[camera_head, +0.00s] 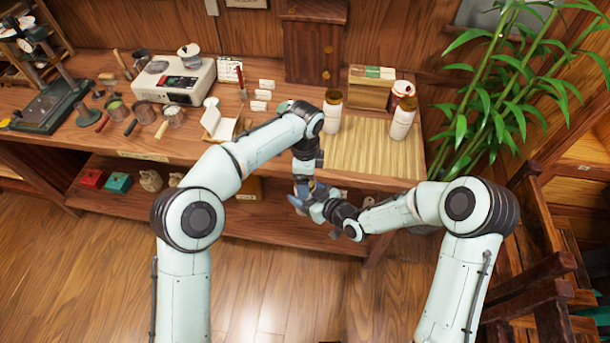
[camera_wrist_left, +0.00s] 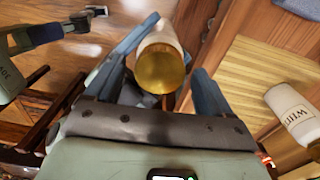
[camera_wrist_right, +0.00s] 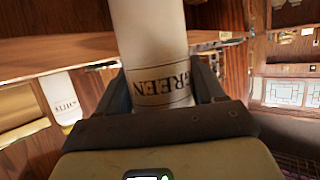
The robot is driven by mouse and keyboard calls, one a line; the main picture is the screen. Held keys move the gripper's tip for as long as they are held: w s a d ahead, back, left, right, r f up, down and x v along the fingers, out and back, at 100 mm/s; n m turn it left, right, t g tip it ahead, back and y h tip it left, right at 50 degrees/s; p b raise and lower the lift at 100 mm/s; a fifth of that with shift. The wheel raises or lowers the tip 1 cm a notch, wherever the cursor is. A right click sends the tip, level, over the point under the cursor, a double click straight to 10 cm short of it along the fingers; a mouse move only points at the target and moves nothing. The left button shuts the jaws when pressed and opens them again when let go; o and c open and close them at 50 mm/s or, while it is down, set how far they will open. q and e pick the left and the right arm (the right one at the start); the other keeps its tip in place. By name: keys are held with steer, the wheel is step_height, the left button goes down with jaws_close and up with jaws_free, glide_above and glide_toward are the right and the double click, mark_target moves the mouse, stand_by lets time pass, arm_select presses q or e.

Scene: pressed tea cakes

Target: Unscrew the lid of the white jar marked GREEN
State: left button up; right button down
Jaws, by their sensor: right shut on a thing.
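The white jar marked GREEN (camera_wrist_right: 150,45) stands between the fingers of my right gripper (camera_wrist_right: 163,85) in the right wrist view, and they are shut on its body near the lettering. In the left wrist view its gold lid (camera_wrist_left: 160,69) faces the camera, between the spread fingers of my left gripper (camera_wrist_left: 172,60). The left gripper is open around the lid end; a gap shows on the lid's right side, and contact on the left side cannot be told. In the head view both grippers (camera_head: 303,188) meet in front of the table edge and mostly hide the jar.
Two other white jars, one at the mat's left (camera_head: 332,118) and one at its right (camera_head: 402,122), stand on the table. The bamboo mat (camera_head: 365,150) is otherwise clear. A scale (camera_head: 175,80), cups and tools fill the table's left. A plant (camera_head: 500,100) stands right.

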arm_select(q)
steer(key=shift+r, duration=2.25)
steer(key=shift+c, duration=0.4)
step_height(320, 180, up, 2)
steer(key=m, duration=0.5)
steer(key=shift+m, duration=0.3)
steer(key=m, duration=0.1)
steer(key=r+m, duration=0.1)
steer(key=m, duration=0.1)
steer(key=shift+r, duration=0.15)
steer(key=shift+m, duration=0.4)
step_height(320, 180, down, 8)
steer(key=shift+r, duration=0.1)
steer(key=c, duration=1.1)
steer(key=n, duration=0.5)
steer(key=shift+n, duration=0.4)
